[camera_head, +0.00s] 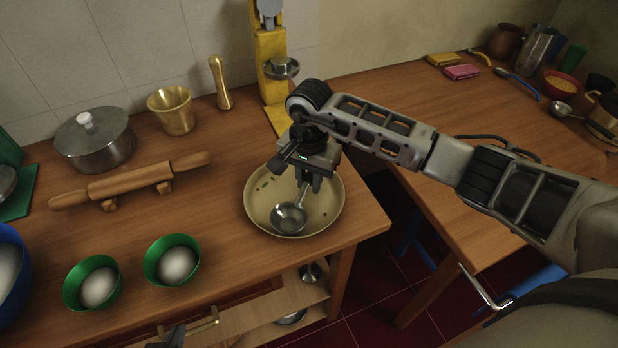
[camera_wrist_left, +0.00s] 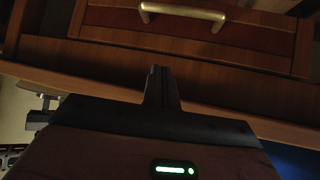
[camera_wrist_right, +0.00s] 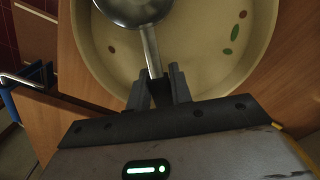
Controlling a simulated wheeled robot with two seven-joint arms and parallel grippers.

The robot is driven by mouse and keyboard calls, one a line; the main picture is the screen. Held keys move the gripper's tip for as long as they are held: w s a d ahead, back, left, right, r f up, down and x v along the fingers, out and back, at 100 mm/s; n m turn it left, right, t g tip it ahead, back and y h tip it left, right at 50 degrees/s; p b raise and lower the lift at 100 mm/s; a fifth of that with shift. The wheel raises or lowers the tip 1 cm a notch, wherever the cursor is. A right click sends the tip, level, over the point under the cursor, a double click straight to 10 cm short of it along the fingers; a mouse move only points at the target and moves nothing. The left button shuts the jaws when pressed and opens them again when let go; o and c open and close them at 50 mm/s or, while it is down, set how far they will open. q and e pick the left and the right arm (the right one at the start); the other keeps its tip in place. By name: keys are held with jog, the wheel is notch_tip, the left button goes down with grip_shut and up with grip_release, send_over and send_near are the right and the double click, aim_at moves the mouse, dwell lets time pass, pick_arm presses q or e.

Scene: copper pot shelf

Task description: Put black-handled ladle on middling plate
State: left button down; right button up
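The ladle (camera_head: 289,217) has a metal bowl and shaft; it also shows in the right wrist view (camera_wrist_right: 149,45). Its bowl is over the inside of a cream plate (camera_head: 330,216) with small green and brown marks; the plate fills much of the right wrist view (camera_wrist_right: 255,50). I cannot tell whether the bowl touches the plate. My right gripper (camera_head: 311,184) is above the plate, its fingers (camera_wrist_right: 160,82) shut around the ladle's handle, which they mostly hide. My left gripper (camera_wrist_left: 160,80) is shut and empty before the counter's front, low in the head view (camera_head: 178,338).
Two green bowls (camera_head: 172,260) with white contents, a rolling pin (camera_head: 130,184), a lidded pot (camera_head: 95,140) and a brass mortar (camera_head: 172,110) stand left of the plate. A yellow stand (camera_head: 270,50) is behind it. A gap separates this counter from the right table (camera_head: 420,100).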

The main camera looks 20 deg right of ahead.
aim_at(309, 177)
jog(key=shift+o, duration=1.4)
pick_arm(q)
jog(key=shift+r, duration=0.15)
pick_arm(e)
jog(key=shift+r+p, duration=0.25)
jog(key=shift+p, duration=0.05)
jog(key=shift+r, duration=0.4)
pick_arm(q)
jog(key=shift+d+f+b, duration=0.2)
jog(key=shift+f+b, duration=0.1)
jog(key=shift+b, duration=0.75)
pick_arm(e)
notch_tip(309, 177, up, 11)
